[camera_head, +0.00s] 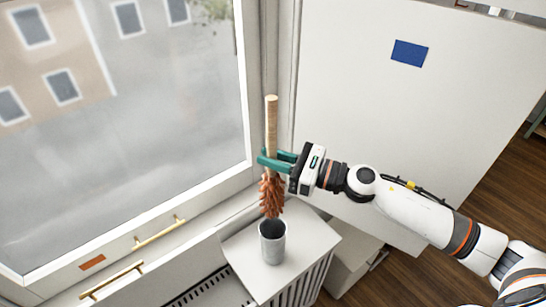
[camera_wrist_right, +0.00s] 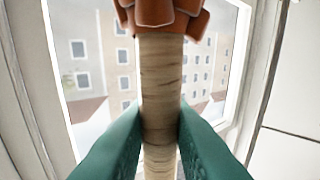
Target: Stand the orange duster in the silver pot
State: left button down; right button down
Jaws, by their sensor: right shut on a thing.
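The orange duster (camera_head: 271,195) has a pale wooden handle and an orange bristly head. It is upright with its head down, just above the silver pot (camera_head: 272,248). The bottom of the head is at or near the pot's dark opening; I cannot tell whether it has passed the rim. My right gripper (camera_head: 274,158) has teal fingers shut on the handle just above the head. In the right wrist view the fingers press on both sides of the handle (camera_wrist_right: 160,90), with the head at the top of the picture. My left gripper is not in view.
The pot stands on a white ledge (camera_head: 312,243) over a slatted radiator cover. A large window (camera_head: 120,130) with brass handles (camera_head: 158,233) is at left. A white panel with a blue patch (camera_head: 409,53) rises behind my right arm. Wooden floor shows at right.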

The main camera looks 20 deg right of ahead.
aim_at(283, 192)
jog(key=shift+f, duration=0.45)
jog(key=shift+w+d+f+b, duration=0.1)
jog(key=shift+d+f+b, duration=0.1)
jog(key=shift+f+b, duration=1.4)
jog(key=shift+f, duration=0.15)
notch_tip(283, 192, down, 2)
jog(key=shift+f+b, duration=0.1)
jog(key=shift+b, duration=0.75)
notch_tip(283, 192, down, 4)
jog(key=b, duration=0.4)
notch_tip(283, 192, down, 6)
jog(key=b, duration=0.6)
jog(key=shift+f, duration=0.25)
